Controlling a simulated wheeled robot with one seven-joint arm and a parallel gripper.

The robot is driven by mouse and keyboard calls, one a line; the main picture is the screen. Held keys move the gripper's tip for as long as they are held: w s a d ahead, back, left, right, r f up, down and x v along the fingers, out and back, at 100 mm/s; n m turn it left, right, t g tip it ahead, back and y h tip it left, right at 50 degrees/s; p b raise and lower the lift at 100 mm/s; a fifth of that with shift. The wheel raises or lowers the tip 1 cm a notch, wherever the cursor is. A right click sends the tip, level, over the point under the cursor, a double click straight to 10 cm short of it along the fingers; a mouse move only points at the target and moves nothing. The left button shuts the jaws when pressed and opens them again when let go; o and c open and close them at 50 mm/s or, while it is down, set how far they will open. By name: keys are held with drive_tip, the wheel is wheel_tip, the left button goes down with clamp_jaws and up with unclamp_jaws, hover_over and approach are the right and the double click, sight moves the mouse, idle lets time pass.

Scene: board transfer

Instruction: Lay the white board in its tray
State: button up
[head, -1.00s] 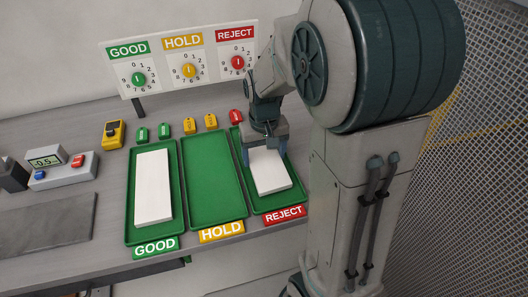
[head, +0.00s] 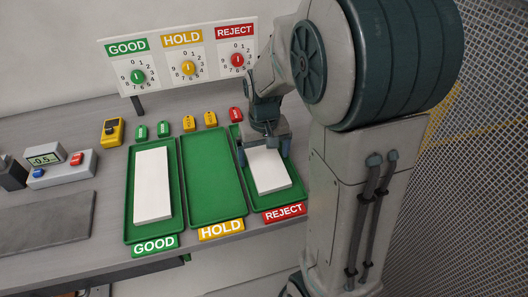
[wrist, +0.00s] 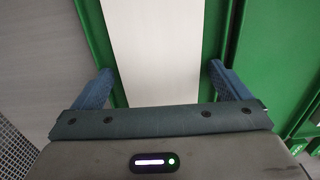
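A white board (head: 270,171) lies in the green REJECT tray (head: 278,204), and it also shows in the wrist view (wrist: 158,50). My gripper (head: 264,153) is over the far end of this board. In the wrist view my gripper (wrist: 161,78) is open, with one blue finger on each side of the board and a small gap at both sides. Another white board (head: 152,186) lies in the GOOD tray (head: 177,205). The HOLD tray (head: 213,180) between them is empty. My wrist hides the far end of the REJECT tray in the head view.
A panel with three dials (head: 188,67) stands behind the trays. Small green, yellow and red tags (head: 187,123) lie behind them. A yellow device (head: 113,132) and a grey display box (head: 62,170) are at left. Mesh fencing (head: 480,150) is at right.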

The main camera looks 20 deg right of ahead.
wheel_tip(320, 180, up, 14)
drive_tip(key=shift+p, duration=0.3)
drive_tip(key=shift+s+f, duration=0.1)
idle(0.5)
drive_tip(key=s+f+t, duration=0.2)
drive_tip(key=s+f, duration=0.2)
drive_tip(key=s, duration=0.8)
drive_tip(key=shift+s+f+t, duration=0.25)
drive_tip(key=shift+f+t, duration=0.05)
drive_tip(key=shift+t, duration=0.1)
